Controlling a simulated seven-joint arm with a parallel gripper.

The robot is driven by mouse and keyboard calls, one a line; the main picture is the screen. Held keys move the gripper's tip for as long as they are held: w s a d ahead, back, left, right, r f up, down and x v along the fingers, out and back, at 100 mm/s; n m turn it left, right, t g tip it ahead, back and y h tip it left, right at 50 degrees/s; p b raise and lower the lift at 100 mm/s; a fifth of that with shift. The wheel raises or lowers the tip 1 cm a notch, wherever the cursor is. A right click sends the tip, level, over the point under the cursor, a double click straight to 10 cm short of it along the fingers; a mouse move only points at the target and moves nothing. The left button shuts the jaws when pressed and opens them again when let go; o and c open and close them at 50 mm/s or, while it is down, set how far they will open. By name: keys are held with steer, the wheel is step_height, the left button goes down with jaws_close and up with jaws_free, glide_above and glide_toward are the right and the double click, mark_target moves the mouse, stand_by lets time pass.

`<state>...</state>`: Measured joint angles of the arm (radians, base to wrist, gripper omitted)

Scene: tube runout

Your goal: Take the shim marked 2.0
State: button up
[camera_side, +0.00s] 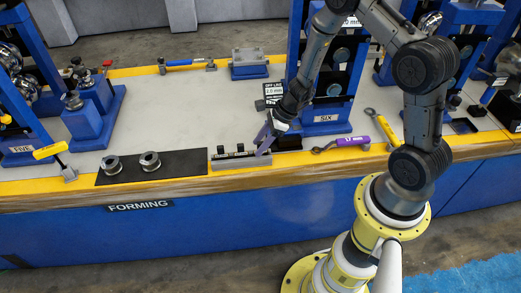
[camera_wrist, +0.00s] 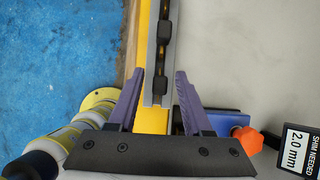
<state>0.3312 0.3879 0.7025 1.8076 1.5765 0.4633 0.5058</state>
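A narrow grey rack (camera_side: 242,162) with small dark upright pieces lies along the front edge of the bench. It also shows in the wrist view (camera_wrist: 151,60), running away from my gripper, with brassy bits between dark blocks. I cannot read any mark on the shims, so the 2.0 one cannot be told apart. My gripper (camera_side: 266,145), with purple fingers, is at the right end of the rack. In the wrist view my gripper (camera_wrist: 160,74) is open, with the near end of the rack appearing between its fingertips. Nothing is visibly held.
A sign (camera_wrist: 294,148) reads "SHIM NEEDED 2.0 mm". A blue station marked SIX (camera_side: 325,118) stands behind my gripper. A purple-handled wrench (camera_side: 345,142) lies to the right. A black mat (camera_side: 126,177) with two metal rings lies left. The bench middle is clear.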

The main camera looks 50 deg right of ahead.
jaws_close()
steer(key=shift+r, duration=0.15)
